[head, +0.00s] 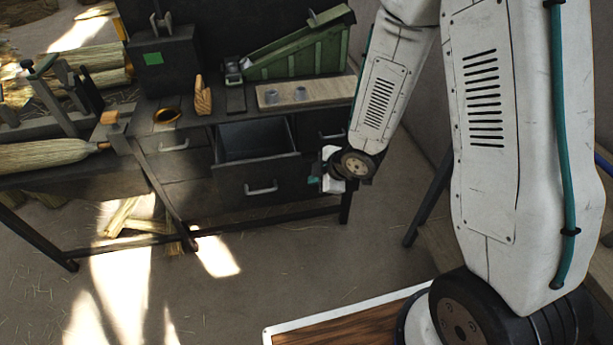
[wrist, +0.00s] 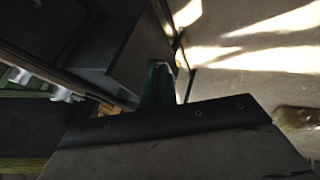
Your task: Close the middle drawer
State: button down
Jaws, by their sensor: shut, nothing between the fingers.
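The middle drawer (head: 240,178) of the dark workbench stands pulled out, and its empty-looking inside shows from above. Its front carries a pale bar handle (head: 261,188). My gripper (head: 316,178) is just right of the drawer front in the head view, with its teal fingers shut and empty. In the wrist view, the teal fingers (wrist: 162,80) are close to a dark panel (wrist: 138,58) that looks like the drawer front. I cannot tell whether they touch it.
A broom (head: 50,155) lies at left. The floor (head: 300,250) in front is mostly clear.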

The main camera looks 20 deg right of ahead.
aim_at(297, 178)
jog(key=w+a+f, duration=0.1)
jog(key=w+f, duration=0.1)
jog(key=w+a+f, duration=0.1)
jog(key=w+f, duration=0.2)
jog(key=w+a+f, duration=0.1)
jog(key=w+f, duration=0.1)
jog(key=w, duration=0.1)
jog(key=shift+a+f, duration=0.1)
jog(key=shift+f, duration=0.1)
jog(key=shift+w, duration=0.25)
